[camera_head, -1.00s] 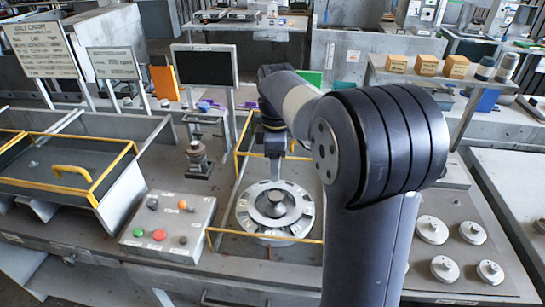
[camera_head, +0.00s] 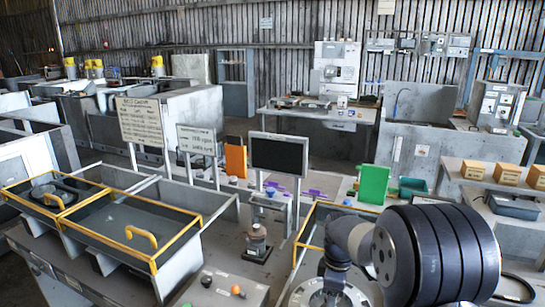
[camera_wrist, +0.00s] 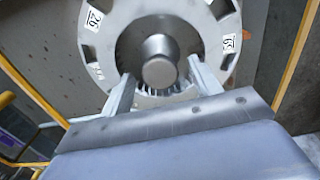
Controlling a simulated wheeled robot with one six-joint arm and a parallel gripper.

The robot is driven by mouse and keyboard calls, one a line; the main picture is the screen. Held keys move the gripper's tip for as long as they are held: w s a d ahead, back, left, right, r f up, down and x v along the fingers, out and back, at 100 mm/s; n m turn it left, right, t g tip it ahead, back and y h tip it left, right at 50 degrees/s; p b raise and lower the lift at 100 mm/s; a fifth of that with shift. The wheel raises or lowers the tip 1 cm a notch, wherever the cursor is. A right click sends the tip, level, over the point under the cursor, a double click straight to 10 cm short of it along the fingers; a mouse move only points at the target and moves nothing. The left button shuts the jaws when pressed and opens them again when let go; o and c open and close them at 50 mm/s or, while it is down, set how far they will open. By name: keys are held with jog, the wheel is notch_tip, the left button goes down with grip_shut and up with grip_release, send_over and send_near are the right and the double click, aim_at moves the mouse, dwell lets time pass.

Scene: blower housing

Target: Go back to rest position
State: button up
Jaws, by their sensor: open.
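The round grey blower housing with numbered slots shows in the wrist view (camera_wrist: 222,78), and its upper part shows at the bottom edge of the head view (camera_head: 318,299). A rounded metal hub (camera_wrist: 160,70) stands at its centre. My gripper (camera_wrist: 161,76) is open, with its two fingers apart on either side of the hub's near side in the wrist view. Nothing is held between them. I cannot tell how far above the housing the fingertips are. In the head view my arm covers the lower right.
Yellow rails flank the housing. Left are a yellow-rimmed tray (camera_head: 118,262), a button box (camera_head: 215,290), a small post fixture (camera_head: 257,242) and a black screen (camera_head: 278,155). A green panel (camera_head: 373,184) and orange boxes (camera_head: 507,174) stand behind my arm.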

dwell(0.4)
notch_tip(320, 180, up, 11)
jog(key=b, duration=0.1)
notch_tip(320, 180, down, 11)
jog(key=shift+f+p, duration=0.1)
jog(key=shift+p, duration=0.45)
jog(key=m, duration=1)
jog(key=shift+m+p, duration=0.3)
jog(key=shift+m, duration=0.1)
jog(key=m, duration=0.4)
jog(key=shift+m, duration=0.4)
jog(key=m+p, duration=0.1)
jog(key=m, duration=0.3)
jog(key=shift+r, duration=0.75)
